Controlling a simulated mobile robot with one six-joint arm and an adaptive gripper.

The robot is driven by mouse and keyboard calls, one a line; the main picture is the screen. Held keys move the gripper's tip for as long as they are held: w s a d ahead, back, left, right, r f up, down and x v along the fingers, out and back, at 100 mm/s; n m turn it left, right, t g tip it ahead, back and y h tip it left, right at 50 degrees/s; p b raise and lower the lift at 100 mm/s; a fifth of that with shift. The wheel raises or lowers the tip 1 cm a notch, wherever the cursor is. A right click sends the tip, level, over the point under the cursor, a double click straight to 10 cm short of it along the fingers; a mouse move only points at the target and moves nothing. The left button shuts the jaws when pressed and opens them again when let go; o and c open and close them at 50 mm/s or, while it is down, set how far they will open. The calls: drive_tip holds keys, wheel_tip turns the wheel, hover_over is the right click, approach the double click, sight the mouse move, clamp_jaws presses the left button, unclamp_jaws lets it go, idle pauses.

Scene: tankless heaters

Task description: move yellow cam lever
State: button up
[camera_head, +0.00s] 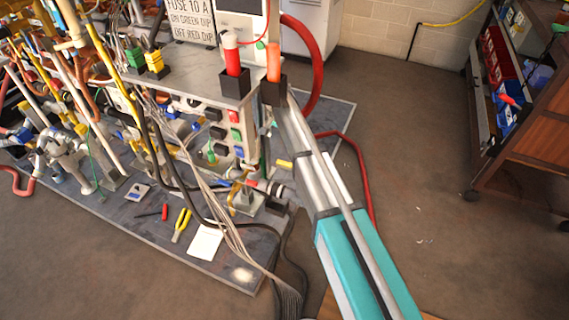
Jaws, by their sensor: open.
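I cannot tell for sure which yellow part is the cam lever. A small yellow bent piece (235,192) stands among the metal pipe fittings at the lower front of the heater rig. A short yellow bar (285,164) is near the base plate, a little right of those fittings. Both are small and partly crowded by pipes and cables. I cannot make out my gripper's fingers. A long teal and grey body reaches from the bottom right up to the rig's right corner, and I see no jaws on it.
Yellow pliers (181,225), a red-handled tool (152,214) and white paper (206,243) lie on the base plate (225,267). Dark and grey cables run down its front. A red hose (356,165) curves on the right.

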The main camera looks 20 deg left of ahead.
sight(284, 163)
drive_tip(key=shift+d+f+b, duration=0.2)
drive_tip(key=shift+f+b, duration=1.9)
drive_tip(key=shift+f, duration=0.05)
drive_tip(key=shift+d+f+b, duration=0.15)
drive_tip(key=shift+f+b, duration=1.9)
drive_tip(key=shift+f, duration=0.1)
drive_tip(key=shift+d+f+b, duration=0.2)
drive_tip(key=shift+f+b, duration=1.9)
drive_tip(key=shift+f, duration=0.05)
drive_tip(key=c, duration=1)
drive_tip(key=shift+d, duration=0.1)
drive_tip(key=shift+c, duration=0.2)
